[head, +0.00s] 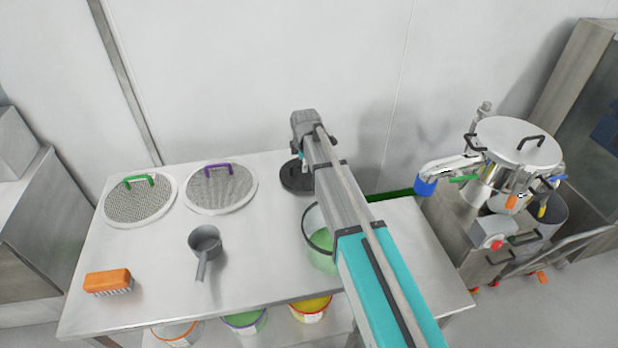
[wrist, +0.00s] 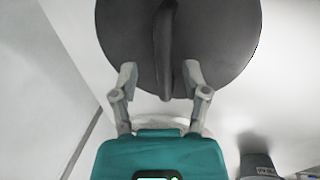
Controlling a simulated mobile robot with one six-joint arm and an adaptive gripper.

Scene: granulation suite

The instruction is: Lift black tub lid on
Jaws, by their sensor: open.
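The black lid (head: 292,180) lies flat at the back of the steel table, partly hidden by my arm in the head view. In the wrist view the round black lid (wrist: 215,45) fills the top middle, with a raised bar handle (wrist: 163,45) across it. My gripper (wrist: 160,75) is open, one finger on each side of the handle's near end, with gaps on both sides. Any height gap is unclear. A tub with green on it (head: 319,258) stands nearer the table's front, open-topped and half hidden behind my arm.
Two round mesh screens, with a green handle (head: 140,203) and a purple handle (head: 221,190), lie left of the lid. A grey scoop (head: 205,241) and an orange brush (head: 108,281) lie in front. Steel equipment (head: 518,146) stands right. The wall is close behind.

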